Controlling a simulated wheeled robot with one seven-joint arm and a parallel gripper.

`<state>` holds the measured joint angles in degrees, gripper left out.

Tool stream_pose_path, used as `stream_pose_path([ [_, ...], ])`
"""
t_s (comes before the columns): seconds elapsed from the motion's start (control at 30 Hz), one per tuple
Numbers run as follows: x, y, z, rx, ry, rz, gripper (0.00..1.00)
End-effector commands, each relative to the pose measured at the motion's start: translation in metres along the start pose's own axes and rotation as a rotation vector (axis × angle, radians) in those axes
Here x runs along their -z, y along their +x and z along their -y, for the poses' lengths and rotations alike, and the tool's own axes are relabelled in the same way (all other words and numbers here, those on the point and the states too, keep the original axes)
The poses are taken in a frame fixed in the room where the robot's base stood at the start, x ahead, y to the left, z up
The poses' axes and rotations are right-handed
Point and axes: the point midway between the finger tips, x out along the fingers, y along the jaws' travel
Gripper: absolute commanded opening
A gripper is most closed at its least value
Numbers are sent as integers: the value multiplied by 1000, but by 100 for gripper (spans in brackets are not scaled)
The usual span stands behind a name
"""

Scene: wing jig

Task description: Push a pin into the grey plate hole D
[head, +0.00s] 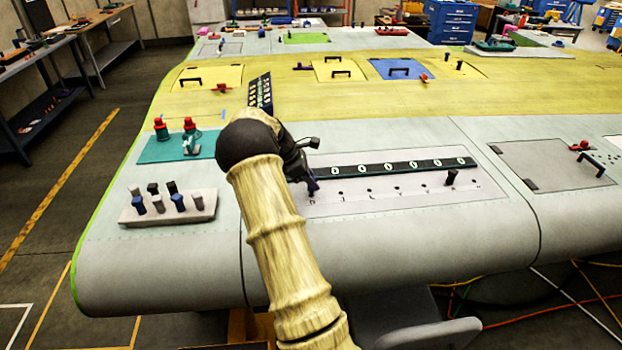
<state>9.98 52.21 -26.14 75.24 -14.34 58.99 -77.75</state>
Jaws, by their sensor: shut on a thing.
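The grey plate (385,200) lies on the wing surface, with a row of small holes and letters too small to read surely. A dark pin (451,178) stands upright in the plate toward its right end. My gripper (311,180) is at the plate's left end, shut on a dark blue pin (313,188) that points down. The pin's lower end is at or just above the plate near the leftmost hole; I cannot tell whether it is in the hole. My arm hides part of the plate's left edge.
A pale block (190,214) with several grey, black and blue pins stands at left. Behind it is a teal mat (160,150) with red-topped items. A dark strip with round marks (400,167) runs behind the holes. A hatch panel (545,165) lies at right.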

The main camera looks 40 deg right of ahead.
Motion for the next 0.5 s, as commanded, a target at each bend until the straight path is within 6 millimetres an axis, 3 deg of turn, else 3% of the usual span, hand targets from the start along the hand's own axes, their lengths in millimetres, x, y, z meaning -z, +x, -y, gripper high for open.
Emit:
stream_pose_path([
  [0.5, 10, 14, 0, -1, -1, 0, 0],
])
